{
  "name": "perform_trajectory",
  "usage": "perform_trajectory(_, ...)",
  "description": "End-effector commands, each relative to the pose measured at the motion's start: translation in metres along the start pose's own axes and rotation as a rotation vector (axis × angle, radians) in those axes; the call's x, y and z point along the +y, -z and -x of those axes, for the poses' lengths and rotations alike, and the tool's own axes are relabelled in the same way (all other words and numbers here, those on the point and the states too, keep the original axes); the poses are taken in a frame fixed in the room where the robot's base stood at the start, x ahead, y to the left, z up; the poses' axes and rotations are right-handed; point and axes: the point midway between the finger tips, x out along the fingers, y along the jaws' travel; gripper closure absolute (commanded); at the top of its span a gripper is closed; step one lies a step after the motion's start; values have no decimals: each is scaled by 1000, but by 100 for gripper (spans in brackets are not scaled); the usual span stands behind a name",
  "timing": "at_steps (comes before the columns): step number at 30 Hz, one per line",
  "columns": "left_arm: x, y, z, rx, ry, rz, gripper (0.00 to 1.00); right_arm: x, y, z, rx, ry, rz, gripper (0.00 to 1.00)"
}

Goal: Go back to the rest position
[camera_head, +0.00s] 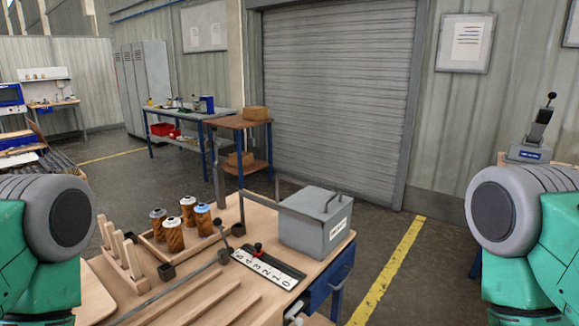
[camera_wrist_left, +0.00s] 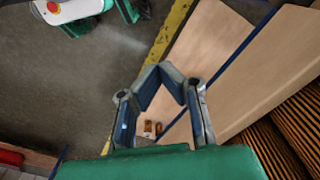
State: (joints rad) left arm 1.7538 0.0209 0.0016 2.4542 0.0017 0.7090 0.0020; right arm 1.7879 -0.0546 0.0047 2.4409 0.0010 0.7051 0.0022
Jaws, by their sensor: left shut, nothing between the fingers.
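My left gripper (camera_wrist_left: 159,70) shows in the left wrist view with its fingertips together and nothing between them. It hangs in the air, with floor and a wooden surface behind it. In the head view neither gripper shows. Only my green and grey arm parts stand at the left and right edges. Several filter cartridges (camera_head: 188,211), copper-brown with pale or blue tops, stand upright in and around a low wooden tray (camera_head: 152,250) on the workbench (camera_head: 262,308).
A grey lidded box (camera_head: 301,236) and a numbered white scale (camera_head: 262,271) with a red-knobbed slider are on the bench. A wooden peg rack (camera_head: 131,276) stands at its left. Behind are a blue-framed table (camera_head: 183,116) and open floor. A yellow line (camera_head: 390,270) runs right of the bench.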

Motion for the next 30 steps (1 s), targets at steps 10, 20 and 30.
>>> perform_trajectory(10,5,11,-113,29,5,-45,100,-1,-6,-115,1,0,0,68)
perform_trajectory(20,8,18,-171,46,9,-73,100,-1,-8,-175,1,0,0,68)
perform_trajectory(30,8,18,-173,48,10,-75,100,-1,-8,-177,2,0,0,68)
